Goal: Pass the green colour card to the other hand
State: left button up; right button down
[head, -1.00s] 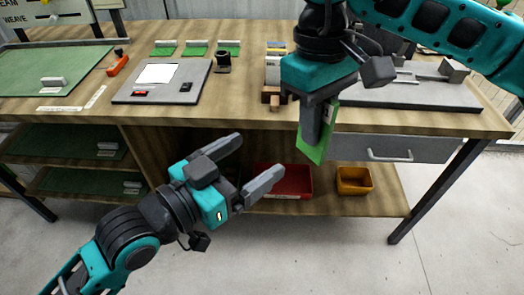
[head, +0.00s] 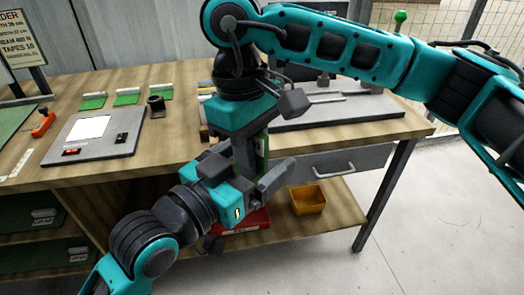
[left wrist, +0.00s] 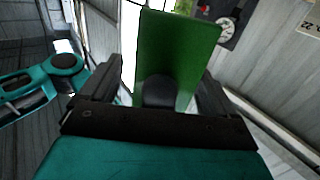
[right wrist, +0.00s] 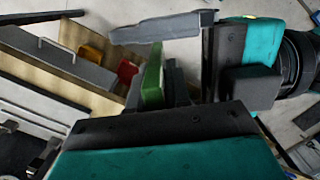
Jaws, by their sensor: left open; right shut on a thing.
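The green colour card (head: 262,150) hangs from my right gripper (head: 247,162), which points down and is shut on it. Most of the card is hidden in the head view. My left gripper (head: 255,165) is open, its fingers on either side of the card's lower part. In the left wrist view the card (left wrist: 180,50) stands between the open fingers, with a dark right-gripper finger (left wrist: 158,92) against it. In the right wrist view the card (right wrist: 152,75) shows edge-on, with a left finger (right wrist: 160,28) beyond it. I see no left finger touching the card.
The wooden bench (head: 170,165) lies behind both grippers. On it are a grey board with a white sheet (head: 92,127), several green cards (head: 128,97) and a dark cup (head: 155,106). A red bin (head: 250,222) and a yellow bin (head: 307,199) sit on the lower shelf.

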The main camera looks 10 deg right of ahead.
pick_arm(q)
jog(key=shift+x, duration=0.8)
jog(key=shift+c, duration=0.2)
jog(key=shift+s, duration=0.1)
jog(key=c, duration=0.9)
jog(key=shift+c, duration=0.4)
pick_arm(e)
jog(key=c, duration=1)
grip_release()
